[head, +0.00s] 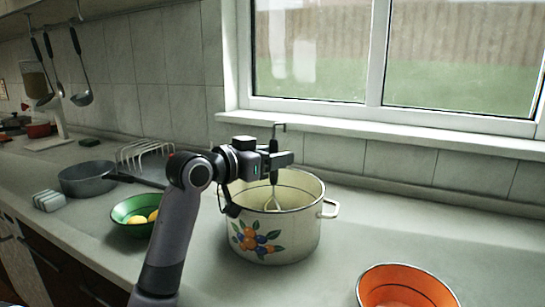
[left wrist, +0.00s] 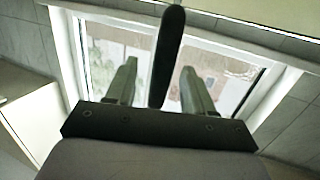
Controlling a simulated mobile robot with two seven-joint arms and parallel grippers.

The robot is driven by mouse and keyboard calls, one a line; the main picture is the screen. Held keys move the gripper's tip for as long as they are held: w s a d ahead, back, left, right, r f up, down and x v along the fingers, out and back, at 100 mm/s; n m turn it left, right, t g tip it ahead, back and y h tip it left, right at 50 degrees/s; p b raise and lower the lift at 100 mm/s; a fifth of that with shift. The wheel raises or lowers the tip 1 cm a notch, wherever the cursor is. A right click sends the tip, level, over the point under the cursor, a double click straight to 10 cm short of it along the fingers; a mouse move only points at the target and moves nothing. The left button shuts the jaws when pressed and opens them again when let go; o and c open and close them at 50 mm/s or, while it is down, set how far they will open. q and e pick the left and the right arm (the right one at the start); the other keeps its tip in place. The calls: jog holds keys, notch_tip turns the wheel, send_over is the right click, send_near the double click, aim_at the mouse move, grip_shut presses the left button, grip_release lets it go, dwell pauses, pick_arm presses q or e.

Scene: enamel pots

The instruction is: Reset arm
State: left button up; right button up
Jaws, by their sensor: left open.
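My left arm reaches in from the lower left, and my left gripper (head: 284,159) is over the white enamel pot (head: 262,240) with the painted fruit. A dark-handled utensil (head: 274,178) stands upright there, with a hooked top and a pale lower end inside the pot. In the left wrist view, the dark handle (left wrist: 166,60) stands between the two spread fingers of the left gripper (left wrist: 160,88), with gaps visible on both sides. The gripper is open. The pot's inside is partly hidden by its wall. My right gripper does not show.
An orange bowl (head: 404,280) stands at the front right. A green bowl (head: 126,227) with yellow fruit, a grey pan (head: 88,182) and a wire rack (head: 143,153) are at left. The window sill (head: 400,135) runs behind.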

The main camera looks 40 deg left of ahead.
pick_arm(q)
jog(key=s, duration=0.7)
jog(key=shift+r, duration=0.4)
